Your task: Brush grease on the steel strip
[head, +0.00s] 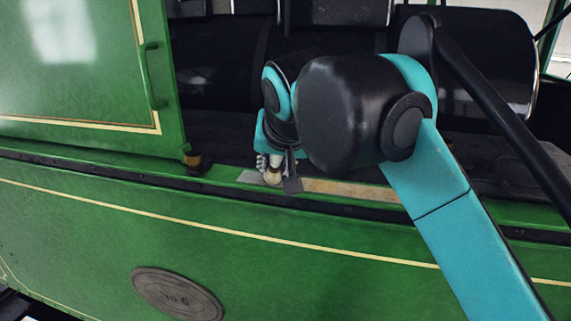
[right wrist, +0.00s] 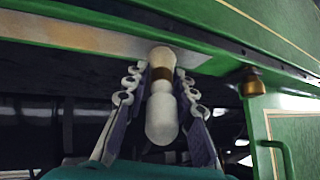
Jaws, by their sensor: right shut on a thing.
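My right gripper (head: 279,172) is just above the ledge of the green tram, its fingers closed around a brush (head: 271,177). In the right wrist view the brush (right wrist: 161,120) has a pale rounded handle, a brown band and a pale tip, and lies between the two fingers. The tip overlaps the steel strip (right wrist: 200,58); I cannot tell whether it touches. In the head view the strip (head: 247,177) is grey at its left end and tan to the right of the gripper (head: 350,191). The gripper and brush hide the part between. My left gripper is out of view.
A green panel with a handle (head: 152,75) stands left of the strip, with a small brass fitting (head: 193,160) at its foot. Dark machinery lies behind the ledge. An oval number plate (head: 178,294) is on the green side below.

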